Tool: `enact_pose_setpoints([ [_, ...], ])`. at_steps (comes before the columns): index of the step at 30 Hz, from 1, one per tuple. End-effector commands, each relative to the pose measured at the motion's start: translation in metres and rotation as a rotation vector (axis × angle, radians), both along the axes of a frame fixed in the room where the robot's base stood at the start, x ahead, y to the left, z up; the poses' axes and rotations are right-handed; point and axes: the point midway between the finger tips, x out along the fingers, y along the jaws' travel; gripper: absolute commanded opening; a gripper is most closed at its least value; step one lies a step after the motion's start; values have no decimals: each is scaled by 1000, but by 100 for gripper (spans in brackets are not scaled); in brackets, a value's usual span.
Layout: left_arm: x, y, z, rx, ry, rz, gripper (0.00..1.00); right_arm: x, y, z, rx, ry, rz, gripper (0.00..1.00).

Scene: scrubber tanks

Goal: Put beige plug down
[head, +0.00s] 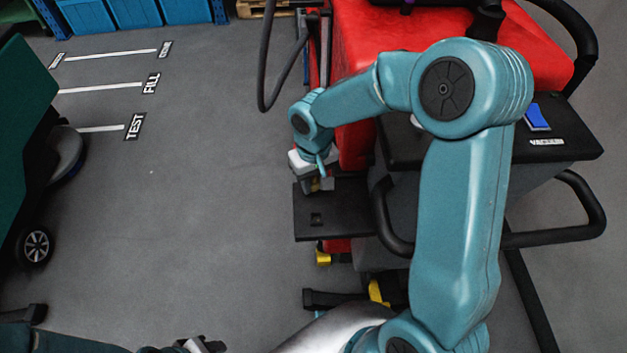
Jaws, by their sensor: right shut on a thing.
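My right arm reaches over the red machine, and its gripper (318,184) points down just above a dark shelf on the machine's side. It is shut on a small beige-grey piece, the beige plug (327,183), mostly hidden by the fingers. I cannot tell whether the plug touches the shelf. The dark shelf (345,222) has a small square recess (317,219) in front of the gripper. Part of my left gripper (190,346) shows at the bottom edge; its fingers are cut off.
The red scrubber machine (357,60) has a black hose (264,75), a panel labelled vacuum (560,130) and black handle bars (590,215). Yellow parts (323,257) sit below the shelf. A green machine (25,130) stands at left. The grey floor (190,230) between is clear.

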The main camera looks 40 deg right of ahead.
Motion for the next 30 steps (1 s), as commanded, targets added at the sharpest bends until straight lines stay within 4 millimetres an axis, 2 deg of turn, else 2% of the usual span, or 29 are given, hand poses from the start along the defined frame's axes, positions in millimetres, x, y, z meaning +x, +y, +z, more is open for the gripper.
enact_pose_setpoints([
  [12, 0, 0, -5, 0, 0, 0, 39, 0, 0, -9, 0, 0, -1, 0],
  [13, 0, 0, -5, 0, 0, 0, 39, 0, 0, -8, 0, 0, -1, 33],
  [15, 0, 0, -3, 0, 0, 0, 39, 0, 0, -7, 0, 0, -1, 55],
  [24, 0, 0, -2, 0, 0, 0, 39, 0, 0, -5, 0, -1, -1, 55],
  [27, 0, 0, 1, 0, 0, 0, 39, 1, 0, 2, 0, -3, -1, 55],
  [30, 0, 0, 2, 0, 0, 0, 39, 2, 0, 20, 0, -7, -2, 55],
])
